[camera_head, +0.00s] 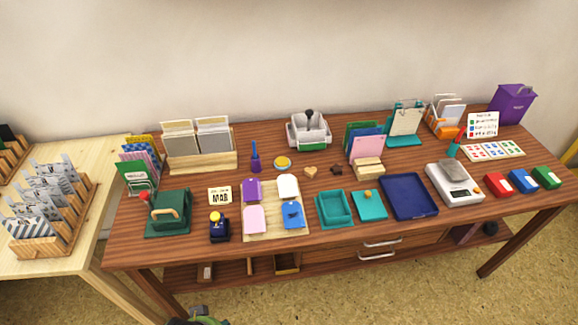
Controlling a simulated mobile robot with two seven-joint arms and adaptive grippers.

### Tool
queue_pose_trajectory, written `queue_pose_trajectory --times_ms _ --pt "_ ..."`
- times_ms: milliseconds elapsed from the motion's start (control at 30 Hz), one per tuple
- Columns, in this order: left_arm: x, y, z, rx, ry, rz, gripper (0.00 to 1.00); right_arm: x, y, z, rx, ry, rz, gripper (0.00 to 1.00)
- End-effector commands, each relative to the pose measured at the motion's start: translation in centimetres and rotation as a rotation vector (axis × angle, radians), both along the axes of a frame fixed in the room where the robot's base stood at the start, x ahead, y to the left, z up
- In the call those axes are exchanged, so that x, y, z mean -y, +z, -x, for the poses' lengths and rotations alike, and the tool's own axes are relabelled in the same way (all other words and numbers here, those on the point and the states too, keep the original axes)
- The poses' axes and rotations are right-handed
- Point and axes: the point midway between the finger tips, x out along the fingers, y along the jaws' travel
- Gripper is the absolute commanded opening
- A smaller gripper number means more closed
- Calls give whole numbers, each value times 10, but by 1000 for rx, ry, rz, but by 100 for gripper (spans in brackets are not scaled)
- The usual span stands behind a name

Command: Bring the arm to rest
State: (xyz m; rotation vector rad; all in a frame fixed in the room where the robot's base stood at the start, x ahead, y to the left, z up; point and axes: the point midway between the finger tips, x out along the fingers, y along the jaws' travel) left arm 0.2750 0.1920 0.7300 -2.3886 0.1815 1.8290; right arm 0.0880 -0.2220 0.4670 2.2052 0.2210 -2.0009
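Neither of my arms shows in the head view, and neither gripper is in view. The brown wooden table (330,186) stands before me, with no arm over it. At the bottom edge a small green and grey part shows, cut off by the frame; I cannot tell what it is. On the table are inkpads in red (497,184), blue (523,181) and green (546,177) at the right. A navy stamp (219,226) stands at the front left.
A board (276,232) holds several coloured pads. A teal tray (335,223), a navy tray (409,210) and a white scale (454,183) line the front. A green press (168,222) stands at the left. A paler table (88,250) with a card rack (52,240) adjoins at left.

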Motion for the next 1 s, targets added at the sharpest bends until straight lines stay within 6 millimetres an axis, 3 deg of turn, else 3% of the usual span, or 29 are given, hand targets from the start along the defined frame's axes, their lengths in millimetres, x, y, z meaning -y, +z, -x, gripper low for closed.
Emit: queue_pose_trajectory --times_ms 267,500,633,800,1000 --pt "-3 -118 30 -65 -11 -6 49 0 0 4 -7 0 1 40" --pt "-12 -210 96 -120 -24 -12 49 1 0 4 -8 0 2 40" --pt "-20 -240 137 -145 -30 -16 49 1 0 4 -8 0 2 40" --pt "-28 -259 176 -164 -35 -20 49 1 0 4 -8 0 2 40" --pt "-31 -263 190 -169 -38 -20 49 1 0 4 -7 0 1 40"
